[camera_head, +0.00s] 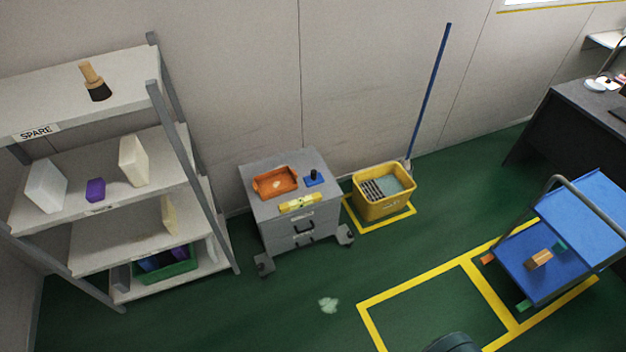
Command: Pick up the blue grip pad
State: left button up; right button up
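A small flat blue piece with a dark upright knob (314,178) sits on top of the grey drawer cabinet (250,184), at its right side. It looks like the blue grip pad, but it is small and its details are hard to make out. It stands upright, apart from the orange tray (275,183) on its left and the yellow level-like bar (300,203) in front of it. Neither of my grippers is in view.
A grey shelf rack (190,180) stands left of the cabinet. A yellow mop bucket (385,205) with a blue-handled mop stands right. A blue cart (590,215) is farther right. A pale spill (328,305) lies on open green floor before the cabinet.

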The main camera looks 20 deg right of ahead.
aim_at(315, 178)
jog(key=z, duration=1.3)
jog(key=i+j+z, duration=0.15)
jog(key=i, duration=0.3)
